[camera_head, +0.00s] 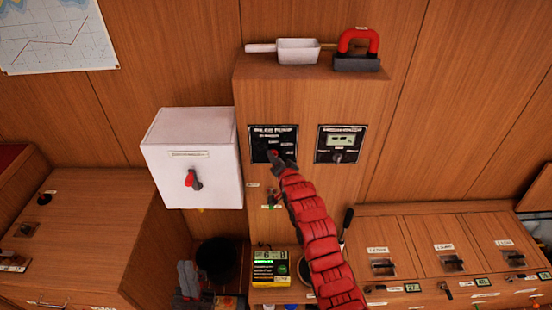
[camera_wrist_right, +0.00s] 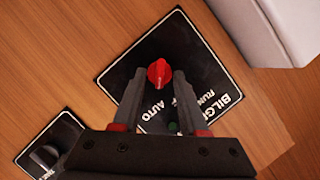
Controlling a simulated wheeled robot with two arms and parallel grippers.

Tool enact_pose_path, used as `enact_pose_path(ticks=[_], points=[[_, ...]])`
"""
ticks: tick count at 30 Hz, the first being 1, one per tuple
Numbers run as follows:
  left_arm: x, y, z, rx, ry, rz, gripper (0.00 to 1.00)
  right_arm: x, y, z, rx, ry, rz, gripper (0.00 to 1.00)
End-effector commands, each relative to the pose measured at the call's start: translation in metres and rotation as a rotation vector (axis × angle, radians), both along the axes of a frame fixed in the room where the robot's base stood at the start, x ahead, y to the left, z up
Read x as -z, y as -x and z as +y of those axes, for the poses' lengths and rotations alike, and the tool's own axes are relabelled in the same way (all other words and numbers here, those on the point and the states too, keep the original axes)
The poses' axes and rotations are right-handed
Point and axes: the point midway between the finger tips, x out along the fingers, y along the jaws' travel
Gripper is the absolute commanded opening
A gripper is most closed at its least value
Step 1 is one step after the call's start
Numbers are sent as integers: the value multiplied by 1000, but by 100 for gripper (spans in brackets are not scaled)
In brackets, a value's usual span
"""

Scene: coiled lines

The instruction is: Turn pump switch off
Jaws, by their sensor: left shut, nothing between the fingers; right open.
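The pump switch is a red knob (camera_head: 273,153) on the black bilge pump panel (camera_head: 261,133), on the front of the wooden cabinet. My right gripper (camera_head: 279,163) is at the panel. In the right wrist view, its open fingers (camera_wrist_right: 158,85) stand either side of the red knob (camera_wrist_right: 159,73), with visible gaps; whether they overlap it in depth is unclear. The panel (camera_wrist_right: 185,40) shows "RUN" and "AUTO" lettering, partly hidden by the fingers. Which setting the knob points to is unclear. My left gripper (camera_head: 187,270) is low at the left, shut and empty.
A white box (camera_head: 205,130) with a red-and-black handle juts out left of the panel. A second black panel with a dark knob (camera_head: 338,157) is to the right.

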Motion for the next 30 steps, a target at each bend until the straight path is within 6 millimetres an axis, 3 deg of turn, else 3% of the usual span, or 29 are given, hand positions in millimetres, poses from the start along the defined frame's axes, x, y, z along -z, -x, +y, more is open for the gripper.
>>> enact_pose_path(ticks=[7, 14, 30], points=[[0, 0, 0, 0, 0, 0, 0, 0, 0, 0, 0, 0, 0, 41], [0, 0, 0, 0, 0, 0, 0, 0, 0, 0, 1, 0, 1, 0], [6, 0, 0, 0, 0, 0, 0, 2, 0, 0, 0, 43, 3, 0]])
